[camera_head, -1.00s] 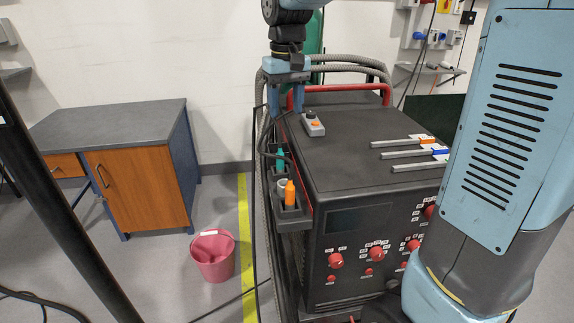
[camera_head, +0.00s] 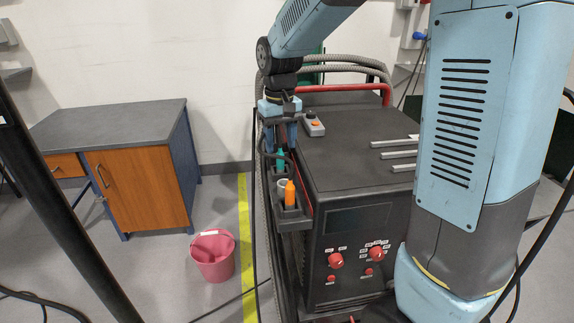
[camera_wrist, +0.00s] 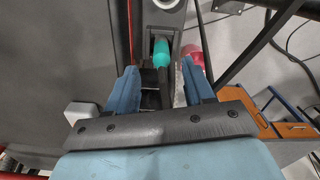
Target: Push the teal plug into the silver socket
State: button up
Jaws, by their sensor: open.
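The teal plug (camera_head: 280,160) stands in a dark holder on the left side of the black machine. In the wrist view the teal plug (camera_wrist: 161,52) shows between and just beyond my fingertips. My gripper (camera_head: 281,148) is open, pointing down over the holder. In the wrist view its blue fingers (camera_wrist: 160,76) stand apart, with no visible hold on the plug. A pale ring-shaped part (camera_head: 282,184) sits in the holder nearer the camera, and its rim shows at the top of the wrist view (camera_wrist: 166,4). I cannot tell whether this is the silver socket.
An orange plug (camera_head: 290,193) stands in the holder (camera_head: 292,216). The machine top (camera_head: 350,160) carries a grey button box (camera_head: 314,126) and metal bars (camera_head: 397,154). Black cables run by the holder. A pink bucket (camera_head: 213,256) and a cabinet (camera_head: 140,185) stand to the left.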

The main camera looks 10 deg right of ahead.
aim_at(280, 153)
jog(key=shift+s+f, duration=0.15)
jog(key=shift+f, duration=2.15)
jog(key=shift+c, duration=0.3)
grip_shut()
